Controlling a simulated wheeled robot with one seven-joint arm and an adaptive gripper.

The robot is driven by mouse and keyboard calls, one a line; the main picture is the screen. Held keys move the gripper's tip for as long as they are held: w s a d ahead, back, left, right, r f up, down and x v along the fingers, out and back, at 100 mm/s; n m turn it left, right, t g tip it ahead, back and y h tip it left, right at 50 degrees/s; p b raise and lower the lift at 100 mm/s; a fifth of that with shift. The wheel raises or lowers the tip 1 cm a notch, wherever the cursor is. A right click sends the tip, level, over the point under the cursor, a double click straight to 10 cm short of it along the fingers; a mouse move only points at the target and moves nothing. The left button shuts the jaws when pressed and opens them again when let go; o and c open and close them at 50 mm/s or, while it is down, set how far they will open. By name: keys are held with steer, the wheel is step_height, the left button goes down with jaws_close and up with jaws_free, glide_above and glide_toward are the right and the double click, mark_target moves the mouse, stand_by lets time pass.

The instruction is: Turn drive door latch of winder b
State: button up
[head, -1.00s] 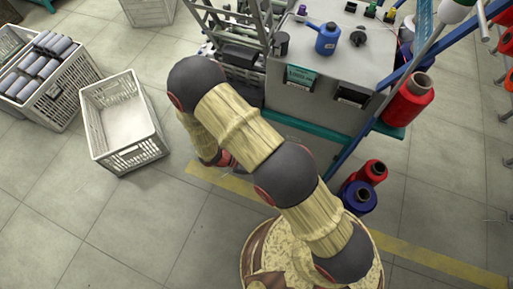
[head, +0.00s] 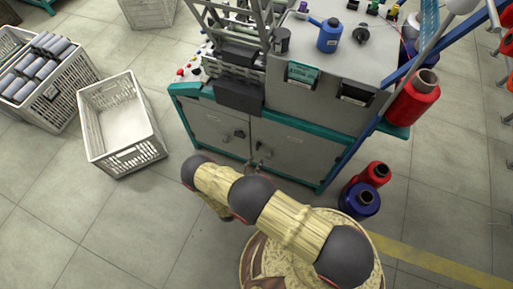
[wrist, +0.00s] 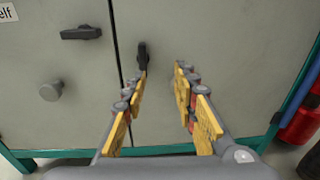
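The winder's grey cabinet (head: 292,150) has two doors under a sloped top. In the wrist view a black latch (wrist: 142,57) stands upright on the right-hand door (wrist: 215,40), close to the seam between the doors. Another black latch (wrist: 80,33) lies level on the left-hand door (wrist: 30,65), above a round grey knob (wrist: 50,91). My gripper (wrist: 160,74) is open and empty, facing the doors. The upright latch is just beyond its left fingertip; I cannot tell if they touch. The gripper is not clearly visible in the head view.
Red (head: 376,174) and blue (head: 362,202) thread cones stand on the floor at the cabinet's right. An empty white crate (head: 149,152) and a crate of grey bobbins (head: 58,105) stand at left. A red cylinder (wrist: 301,125) is right of the cabinet. Floor at front left is clear.

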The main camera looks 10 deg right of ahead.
mark_target(257, 147)
steer(key=shift+n+t+y, duration=0.3)
steer(key=shift+t+y, duration=0.2)
steer(key=shift+t, duration=0.2)
steer(key=shift+w+d+r+b, duration=0.2)
steer(key=shift+w+d+b, duration=0.2)
steer(key=shift+w, duration=0.95)
steer(key=shift+w+d+r+b, duration=0.3)
steer(key=shift+w+b, duration=0.1)
steer(key=shift+w, duration=0.95)
steer(key=shift+w+d+r+b, duration=0.15)
steer(key=shift+w+d+b, duration=0.25)
steer(key=shift+w, duration=0.95)
jaws_close()
